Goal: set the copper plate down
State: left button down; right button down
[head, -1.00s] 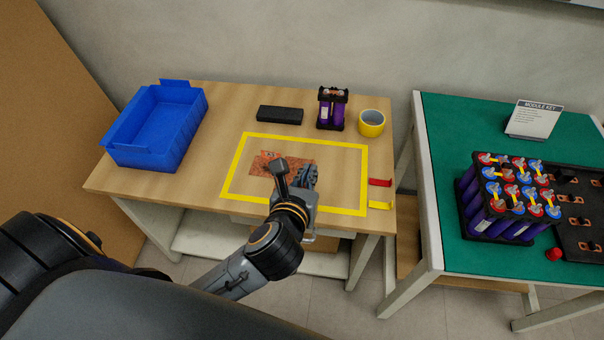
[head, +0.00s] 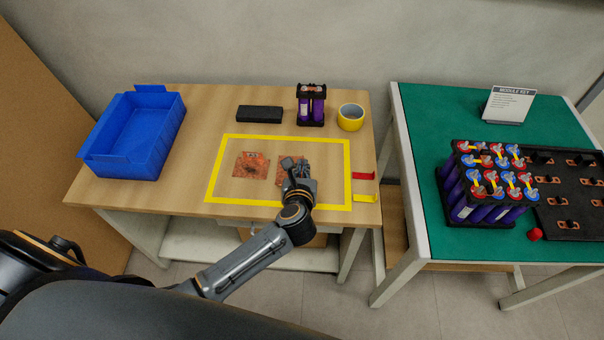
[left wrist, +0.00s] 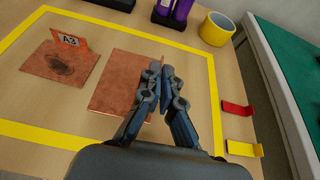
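Two square copper plates show inside the yellow-taped rectangle. The left plate (head: 251,170) has a dark smudge and an upright tab marked A3 (left wrist: 69,41); it lies flat on the wooden table. The right plate (left wrist: 117,82) is plain where it shows and sits level, apart from the left one. My left gripper (left wrist: 161,72) reaches over its right part, fingertips drawn together and apparently shut on this copper plate. The fingers hide the exact grip. I cannot tell whether it touches the table. In the head view the gripper (head: 299,168) covers part of it. My right gripper is not in view.
Yellow tape (head: 348,180) frames the work area. A blue bin (head: 125,135), black block (head: 259,114), purple cell holder (head: 311,104) and yellow tape roll (head: 350,118) stand around it. Red (head: 363,176) and yellow (head: 364,198) brackets lie right. A green table (head: 440,130) holds a battery module.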

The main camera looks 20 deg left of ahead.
pick_arm(q)
jog(key=shift+w+a+f, duration=0.1)
jog(key=shift+w+f, duration=0.15)
jog(key=shift+w+f+b, duration=0.2)
jog(key=shift+f+b, duration=0.15)
jog(key=shift+f, duration=1.4)
jog(key=shift+f, duration=0.2)
jog(key=c, duration=1.5)
grip_release()
